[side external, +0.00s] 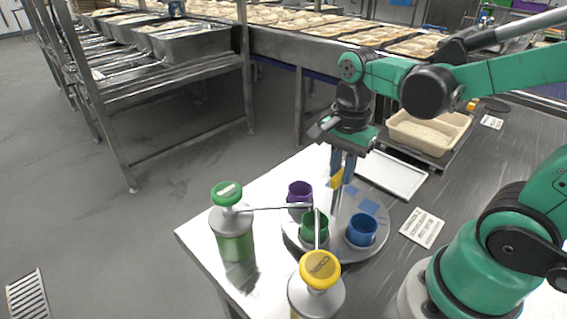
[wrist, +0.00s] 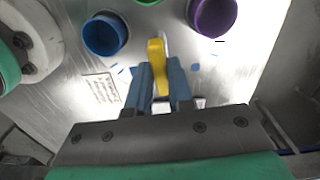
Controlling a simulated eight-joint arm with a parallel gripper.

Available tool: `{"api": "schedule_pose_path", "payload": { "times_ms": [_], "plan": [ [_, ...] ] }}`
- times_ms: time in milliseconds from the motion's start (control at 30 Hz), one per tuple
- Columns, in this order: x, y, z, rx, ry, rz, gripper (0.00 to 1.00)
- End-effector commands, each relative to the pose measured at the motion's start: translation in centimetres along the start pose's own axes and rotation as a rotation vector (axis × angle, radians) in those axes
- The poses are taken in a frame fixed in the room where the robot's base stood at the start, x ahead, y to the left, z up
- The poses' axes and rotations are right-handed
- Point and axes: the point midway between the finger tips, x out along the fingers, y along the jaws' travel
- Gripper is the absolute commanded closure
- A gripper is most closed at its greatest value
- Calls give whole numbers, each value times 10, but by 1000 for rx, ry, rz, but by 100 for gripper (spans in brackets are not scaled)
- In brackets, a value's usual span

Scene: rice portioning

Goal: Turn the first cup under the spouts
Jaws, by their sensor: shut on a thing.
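A round metal turntable (side external: 345,253) carries a purple cup (side external: 299,188), a green cup (side external: 306,231) and a blue cup (side external: 361,231), all upright. The green cup is at the front, below the spout ends of the green-topped pump (side external: 231,240) and the yellow-topped pump (side external: 318,268). My gripper (side external: 341,178) points down over the back of the turntable, its blue fingers shut on a yellow handle (wrist: 156,62). In the wrist view the blue cup (wrist: 103,36) and purple cup (wrist: 212,17) are beyond the fingers; the green cup (wrist: 146,2) is mostly cut off.
A beige bin of pale grains (side external: 463,131) and a shallow white tray (side external: 398,178) lie behind the turntable. A printed card (side external: 422,228) lies to its right. Blue marks (side external: 368,207) show on the turntable's bare surface. The pumps and their thin spouts stand at the front.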

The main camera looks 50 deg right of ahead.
Motion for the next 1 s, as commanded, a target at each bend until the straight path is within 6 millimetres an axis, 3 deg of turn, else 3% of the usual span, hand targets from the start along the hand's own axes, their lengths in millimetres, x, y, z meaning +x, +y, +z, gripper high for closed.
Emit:
{"api": "schedule_pose_path", "payload": {
  "times_ms": [1000],
  "plan": [
    [0,-1,0,-501,0,-1,100]
  ]
}}
